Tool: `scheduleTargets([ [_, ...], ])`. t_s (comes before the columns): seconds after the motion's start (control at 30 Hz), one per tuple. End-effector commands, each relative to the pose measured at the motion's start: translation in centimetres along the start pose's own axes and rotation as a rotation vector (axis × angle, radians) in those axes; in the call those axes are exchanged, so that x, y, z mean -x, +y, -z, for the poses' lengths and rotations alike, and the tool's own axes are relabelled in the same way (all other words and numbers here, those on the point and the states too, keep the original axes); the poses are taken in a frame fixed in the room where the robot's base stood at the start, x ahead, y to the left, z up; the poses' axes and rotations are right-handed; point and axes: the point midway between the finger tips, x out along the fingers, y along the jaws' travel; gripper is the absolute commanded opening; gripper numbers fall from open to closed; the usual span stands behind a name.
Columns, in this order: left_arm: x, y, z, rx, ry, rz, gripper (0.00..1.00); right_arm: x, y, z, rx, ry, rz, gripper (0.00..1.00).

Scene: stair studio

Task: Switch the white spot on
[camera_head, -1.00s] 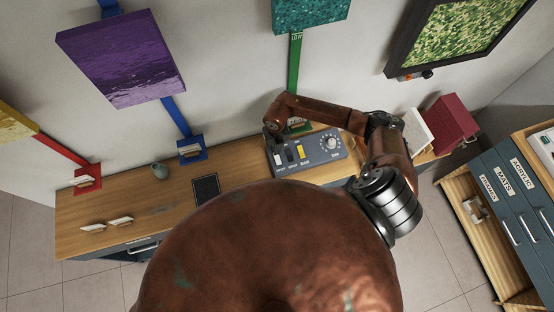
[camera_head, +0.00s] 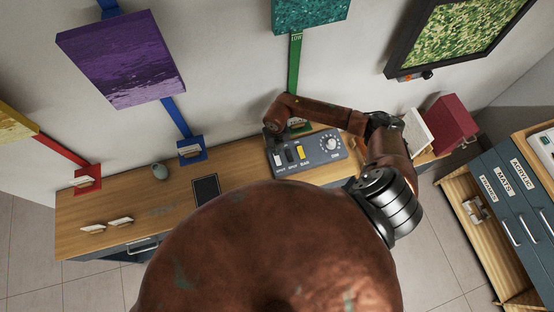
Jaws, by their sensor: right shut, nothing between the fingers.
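A grey control box (camera_head: 312,156) sits on the wooden worktop against the wall. It has a row of small switches with labels too small to read surely, and a round dial (camera_head: 331,143) at its right. The leftmost switch (camera_head: 278,159) shows a pale part. A dark switch (camera_head: 289,155) is beside it, then a yellow one (camera_head: 301,153). My right gripper (camera_head: 271,134) points down at the box's upper left corner, close to the leftmost switch. It is shut and empty. I cannot tell whether it touches the box. My left gripper is out of view.
Coloured straps and paintings are on the wall. My own body covers the lower middle.

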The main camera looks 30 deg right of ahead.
Motion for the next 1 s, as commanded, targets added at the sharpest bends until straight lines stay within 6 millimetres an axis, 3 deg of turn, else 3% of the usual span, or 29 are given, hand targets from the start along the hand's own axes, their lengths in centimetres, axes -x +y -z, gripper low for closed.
scheduleTargets([
  [1.0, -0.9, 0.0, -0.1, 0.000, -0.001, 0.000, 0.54, -1.2, 0.0, 0.0, 0.000, 0.000, 0.000, 0.00],
])
